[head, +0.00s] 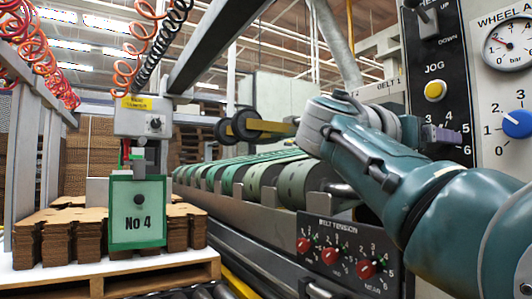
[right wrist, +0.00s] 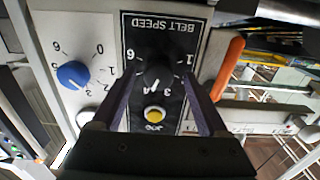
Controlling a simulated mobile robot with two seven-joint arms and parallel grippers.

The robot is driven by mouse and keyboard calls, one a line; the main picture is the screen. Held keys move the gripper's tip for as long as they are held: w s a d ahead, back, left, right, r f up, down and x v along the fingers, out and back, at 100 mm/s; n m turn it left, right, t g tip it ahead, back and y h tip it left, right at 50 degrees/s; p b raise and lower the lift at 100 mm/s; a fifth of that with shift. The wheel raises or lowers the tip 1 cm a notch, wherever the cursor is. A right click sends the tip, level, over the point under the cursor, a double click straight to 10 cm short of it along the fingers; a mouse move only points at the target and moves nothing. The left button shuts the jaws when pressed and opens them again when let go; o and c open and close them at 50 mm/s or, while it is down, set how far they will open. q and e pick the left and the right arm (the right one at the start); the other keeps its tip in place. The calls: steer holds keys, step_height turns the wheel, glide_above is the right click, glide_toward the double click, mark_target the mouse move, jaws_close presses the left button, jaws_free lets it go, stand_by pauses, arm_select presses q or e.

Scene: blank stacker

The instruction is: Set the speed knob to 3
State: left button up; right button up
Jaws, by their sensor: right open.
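The black speed knob (right wrist: 158,74) sits on the black BELT SPEED panel (right wrist: 158,40) in the right wrist view, which shows it upside down. Its white pointer mark appears to lie around 3 to 4, nearer the 4; I cannot tell exactly. My right gripper (right wrist: 160,68) is open, with one purple finger on each side of the knob; I cannot tell whether either finger touches it. In the head view my right gripper (head: 440,135) hides the knob, and the printed 4, 5 and 6 show beside it. My left gripper is not in view.
A yellow JOG button (head: 435,90) is above the gripper in the head view. A blue knob (head: 517,123) is on the neighbouring light panel. A panel with red BELT TENSION knobs (head: 335,256) sits lower. An orange handle (right wrist: 229,67) is beside the speed panel in the wrist view.

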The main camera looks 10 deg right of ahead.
steer(key=shift+d, duration=0.4)
steer(key=shift+w, duration=0.1)
steer(key=shift+c, duration=0.4)
jaws_close()
